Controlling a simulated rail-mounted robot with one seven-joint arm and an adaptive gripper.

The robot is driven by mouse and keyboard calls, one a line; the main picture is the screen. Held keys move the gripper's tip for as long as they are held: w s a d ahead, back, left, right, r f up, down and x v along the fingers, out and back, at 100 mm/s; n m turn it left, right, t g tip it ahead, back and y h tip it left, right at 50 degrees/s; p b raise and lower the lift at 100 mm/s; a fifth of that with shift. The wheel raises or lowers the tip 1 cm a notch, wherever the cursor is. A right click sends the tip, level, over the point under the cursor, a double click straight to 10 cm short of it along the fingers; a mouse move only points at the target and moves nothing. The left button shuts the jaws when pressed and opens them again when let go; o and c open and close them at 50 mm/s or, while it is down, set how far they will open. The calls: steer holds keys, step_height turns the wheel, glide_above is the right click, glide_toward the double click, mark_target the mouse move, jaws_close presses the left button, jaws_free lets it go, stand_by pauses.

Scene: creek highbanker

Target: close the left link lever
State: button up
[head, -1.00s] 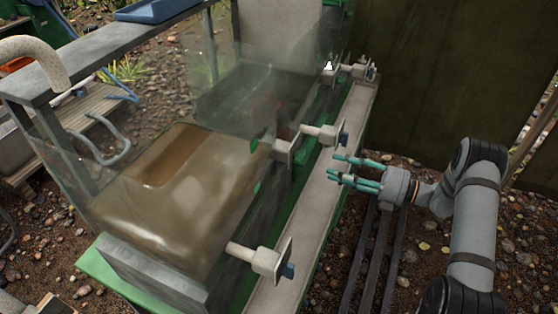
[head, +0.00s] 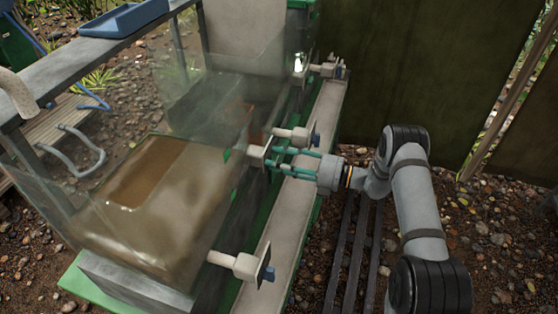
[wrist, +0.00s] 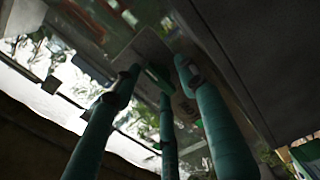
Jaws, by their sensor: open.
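Pale, blue-tipped link levers sit along the right side of the clear-walled highbanker box: a near one (head: 235,262), a middle one (head: 293,134) and a far one (head: 325,70). I cannot tell for sure which is the left link lever. My gripper (head: 275,152) has teal fingers, is open and holds nothing. Its fingertips are beside the middle lever, close to that lever's grey plate (head: 257,152); I cannot tell if they touch. In the wrist view, my fingers (wrist: 155,85) spread around a grey plate with a green piece, partly hidden by the fingers.
A pale ledge (head: 262,250) runs along the box under my gripper. Dark rails (head: 345,250) lie below on stony ground. A dark green panel (head: 400,70) stands behind my arm. A blue tray (head: 125,18) rests on the frame at upper left.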

steer(key=shift+c, duration=1)
steer(key=c, duration=0.8)
steer(key=shift+s+f, duration=0.1)
jaws_close()
steer(key=shift+f+n+b, duration=0.1)
steer(key=shift+n+b, duration=0.2)
steer(key=n+b, duration=1.4)
steer(key=n, duration=0.3)
steer(key=shift+d, duration=0.1)
steer(key=shift+r+b, duration=0.2)
steer(key=shift+b, duration=0.1)
